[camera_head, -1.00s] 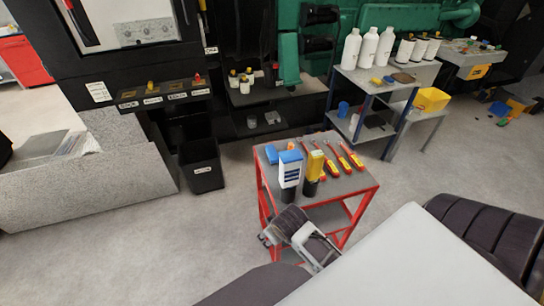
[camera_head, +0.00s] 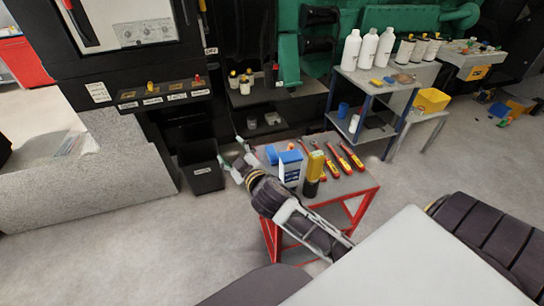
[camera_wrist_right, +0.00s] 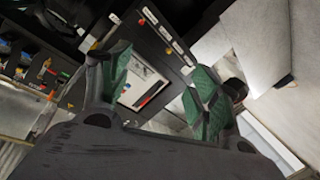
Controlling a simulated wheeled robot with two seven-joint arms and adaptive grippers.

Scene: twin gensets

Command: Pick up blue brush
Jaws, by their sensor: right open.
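A blue-and-white upright item (camera_head: 290,167) stands on a small red-framed table (camera_head: 345,186). A smaller blue item (camera_head: 271,154) lies at the table's left rear edge; I cannot tell which of the two is the blue brush. My right gripper (camera_head: 233,160) is in the air left of the table, apart from both blue items, and its forearm crosses in front of the table's left side. It is open and empty; its green-padded fingers are spread in the right wrist view (camera_wrist_right: 160,85), with no blue item between them. My left gripper is not in view.
A yellow-and-black upright item (camera_head: 314,172) stands close right of the blue-and-white one. Several red-and-yellow tools (camera_head: 347,158) lie further right. A black bin (camera_head: 203,172) stands beyond my gripper. A shelf table (camera_head: 392,92) with white bottles (camera_head: 368,48) is behind. Floor at left is clear.

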